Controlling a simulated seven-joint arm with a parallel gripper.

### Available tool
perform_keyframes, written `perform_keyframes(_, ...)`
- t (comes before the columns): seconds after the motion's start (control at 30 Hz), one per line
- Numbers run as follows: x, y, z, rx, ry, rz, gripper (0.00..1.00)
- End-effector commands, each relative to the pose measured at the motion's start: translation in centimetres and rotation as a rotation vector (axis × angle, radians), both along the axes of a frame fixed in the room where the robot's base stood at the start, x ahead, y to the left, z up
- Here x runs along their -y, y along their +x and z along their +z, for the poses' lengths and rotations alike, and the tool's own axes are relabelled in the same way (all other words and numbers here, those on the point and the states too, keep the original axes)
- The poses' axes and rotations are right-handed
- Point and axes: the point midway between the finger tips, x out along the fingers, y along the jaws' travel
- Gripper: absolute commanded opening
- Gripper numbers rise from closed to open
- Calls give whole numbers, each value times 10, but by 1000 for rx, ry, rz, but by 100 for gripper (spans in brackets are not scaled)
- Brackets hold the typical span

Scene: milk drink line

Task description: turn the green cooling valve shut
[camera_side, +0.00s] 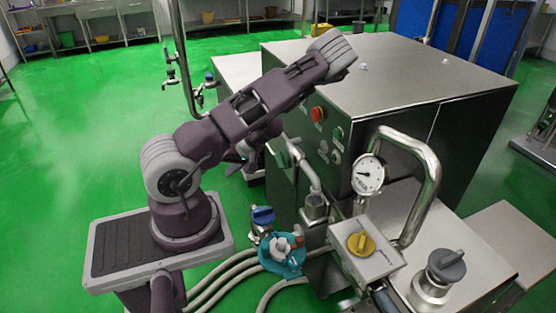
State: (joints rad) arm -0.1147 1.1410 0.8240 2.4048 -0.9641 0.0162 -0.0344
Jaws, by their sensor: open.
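The steel cabinet (388,75) carries a red button (318,114). A bent steel pipe (428,190) and pressure gauge (368,173) stand right of the valve. Lower are a blue valve (263,215), teal part (274,262), yellow knob (360,244) and grey knob (446,264). Hoses cross the floor.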

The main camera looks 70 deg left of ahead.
Motion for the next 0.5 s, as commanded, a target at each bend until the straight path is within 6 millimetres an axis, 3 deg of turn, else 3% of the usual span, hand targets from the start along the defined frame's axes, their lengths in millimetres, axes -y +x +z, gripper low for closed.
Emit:
perform_keyframes(0.1, -49, 33, 17, -157, -1, -493, 74)
perform_keyframes(0.2, -66, 87, 19, -205, -18, -936, 74)
perform_keyframes(0.33, -44, 147, 11, -170, -65, -1397, 74)
perform_keyframes(0.5, -10, 175, 5, -99, -120, -1679, 74)
